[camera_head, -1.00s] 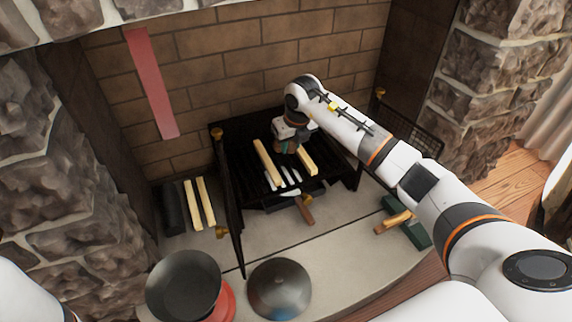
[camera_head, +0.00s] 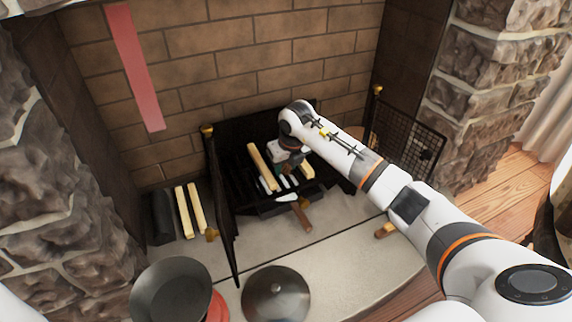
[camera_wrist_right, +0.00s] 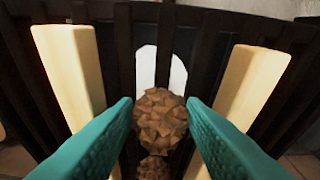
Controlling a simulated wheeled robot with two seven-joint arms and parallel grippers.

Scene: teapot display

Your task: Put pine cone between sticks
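A brown pine cone (camera_wrist_right: 160,118) sits between the teal fingers of my right gripper (camera_wrist_right: 160,112) in the wrist view, its sides against the fingertips. A smaller brown, cone-like part shows below it. Two pale sticks lie on the dark grate: the left stick (camera_wrist_right: 72,75) and the right stick (camera_wrist_right: 245,85), one on each side of the gripper. In the head view, my right gripper (camera_head: 287,165) is over the grate, between the left stick (camera_head: 262,167) and the right stick (camera_head: 307,171), which my wrist partly covers. My left gripper is out of view.
A black fireplace grate (camera_head: 235,185) has an open door on its left and a mesh screen (camera_head: 412,145) to the right. A wooden handle (camera_head: 302,217) sticks out in front. Two spare sticks (camera_head: 188,210), a pan (camera_head: 172,290) and a round lid (camera_head: 276,295) stand on the hearth.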

